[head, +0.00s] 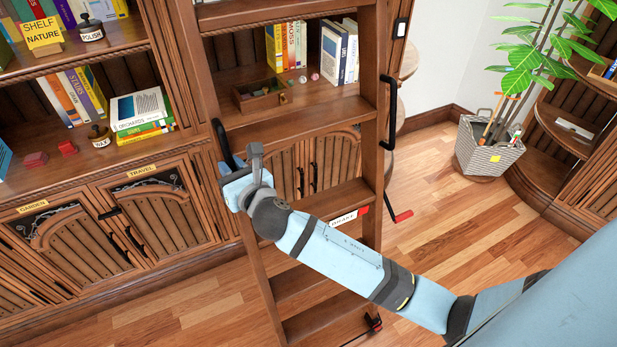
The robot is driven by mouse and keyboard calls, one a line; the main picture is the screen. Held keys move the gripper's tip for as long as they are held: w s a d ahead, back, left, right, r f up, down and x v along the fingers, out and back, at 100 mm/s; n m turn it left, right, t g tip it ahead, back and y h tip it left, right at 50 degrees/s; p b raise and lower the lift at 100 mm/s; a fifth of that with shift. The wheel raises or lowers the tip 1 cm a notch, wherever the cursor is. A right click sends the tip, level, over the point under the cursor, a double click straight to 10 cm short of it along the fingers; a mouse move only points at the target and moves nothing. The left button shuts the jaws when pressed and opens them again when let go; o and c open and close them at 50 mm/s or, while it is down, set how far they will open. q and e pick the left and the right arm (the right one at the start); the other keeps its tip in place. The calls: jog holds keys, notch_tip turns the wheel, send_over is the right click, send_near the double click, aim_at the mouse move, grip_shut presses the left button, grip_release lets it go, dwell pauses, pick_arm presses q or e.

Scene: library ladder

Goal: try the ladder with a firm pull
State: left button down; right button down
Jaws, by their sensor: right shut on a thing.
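The wooden ladder (373,160) stands upright in front of the bookcase, with flat treads between two side rails. A black handle (222,143) is on its left rail and another black handle (389,112) is on its right rail. My right gripper (230,169) is at the left handle and shut on it; the fingers are partly hidden by the gripper body. A small sign that seems to read BRAKE (344,219) and a red-tipped lever (402,216) sit low by the right rail. My left gripper is out of view.
Shelves with books (141,109) and cabinet doors (160,207) stand left of and behind the ladder. A potted plant in a woven basket (487,147) stands at the right by a curved shelf (570,125). Bare wooden floor (450,215) lies right of the ladder.

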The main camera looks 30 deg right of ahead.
jog(key=shift+f, duration=0.1)
dwell(1.1)
jog(key=shift+p, duration=0.4)
jog(key=c, duration=1)
grip_release()
jog(key=shift+o, duration=0.2)
jog(key=s+d+b, duration=0.1)
jog(key=s, duration=1.2)
jog(key=shift+s+d+b, duration=0.3)
jog(key=shift+s, duration=0.05)
